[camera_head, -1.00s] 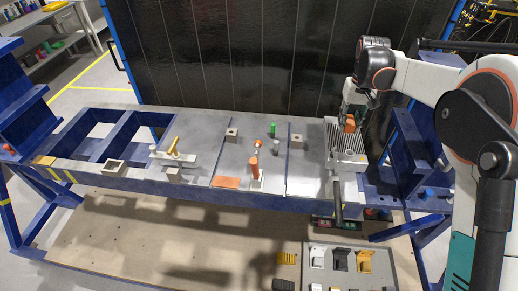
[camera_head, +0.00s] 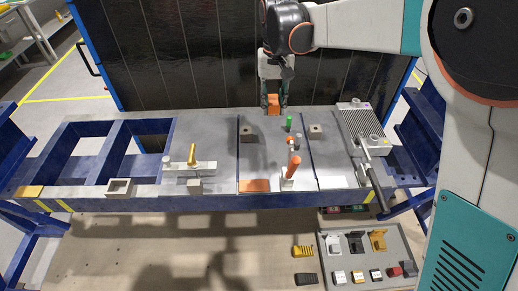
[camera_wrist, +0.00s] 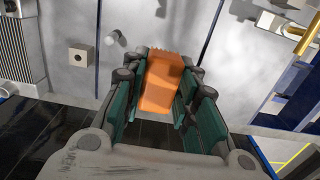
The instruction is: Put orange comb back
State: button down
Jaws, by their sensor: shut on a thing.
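My gripper (camera_head: 274,107) is shut on the orange comb (camera_head: 273,102) and holds it near the back edge of the table, around the middle of its length. In the wrist view the orange comb (camera_wrist: 160,85) sits between the dark green fingers, apparently above the table surface. A flat orange plate (camera_head: 254,186) lies at the table's front edge. On the floor-level board below, a grey tray (camera_head: 322,246) holds several small parts, with a yellow comb (camera_head: 303,251) and a dark comb (camera_head: 306,278) beside it.
A ribbed metal fixture (camera_head: 360,122) with a dark handle (camera_head: 374,190) stands at the table's right. An upright orange-handled clamp (camera_head: 293,167), a green peg (camera_head: 289,123) and a yellow-handled clamp (camera_head: 191,155) rise from the table. A dark panel (camera_head: 180,55) stands behind. The left frame has open bays.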

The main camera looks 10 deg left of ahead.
aim_at(271, 153)
notch_tip(271, 153, down, 18)
jog(key=shift+f+b, duration=0.25)
jog(key=shift+b, duration=0.95)
jog(key=shift+f, duration=0.1)
jog(key=shift+f, duration=0.15)
jog(key=c, duration=1.3)
grip_release()
jog(key=r, duration=0.4)
jog(key=r+p, duration=0.1)
jog(key=r, duration=0.7)
jog(key=shift+w+r+p, duration=0.25)
jog(key=shift+p, duration=0.1)
